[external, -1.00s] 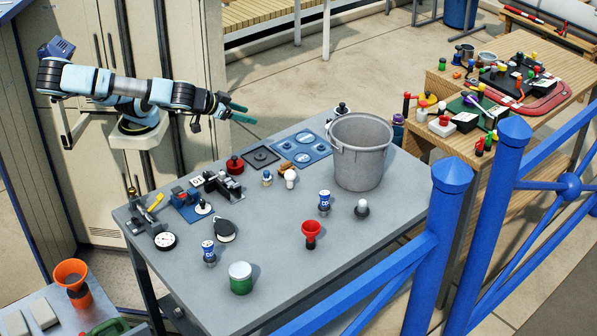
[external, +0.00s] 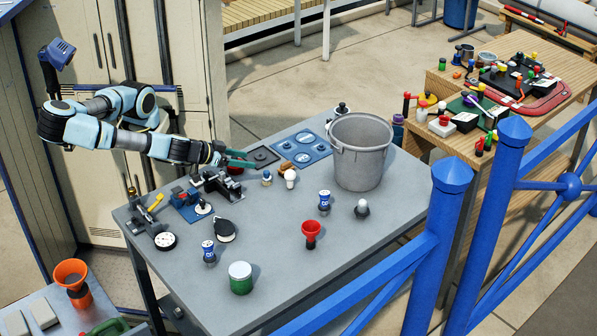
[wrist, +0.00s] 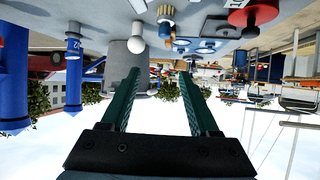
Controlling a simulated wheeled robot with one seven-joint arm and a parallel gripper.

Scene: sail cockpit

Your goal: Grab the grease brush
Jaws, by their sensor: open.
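I cannot single out the grease brush with certainty at this size. A small upright piece with a tan and blue body (external: 267,178) stands near the back of the grey table, and a brown piece (external: 286,166) lies behind it. In the wrist view the tan and blue piece (wrist: 165,20) and a brass-coloured piece (wrist: 181,43) show near the top. My gripper (external: 240,158) has green fingers and hovers over the table's back left part, left of these pieces. In the wrist view my gripper (wrist: 160,75) is open, with nothing between its fingers.
A white-topped piece (external: 290,176) stands close to the tan and blue one. A large grey bucket (external: 360,155) stands to the right. A red knob (external: 235,170) is partly hidden under my gripper. Clear tabletop (external: 275,212) lies in front.

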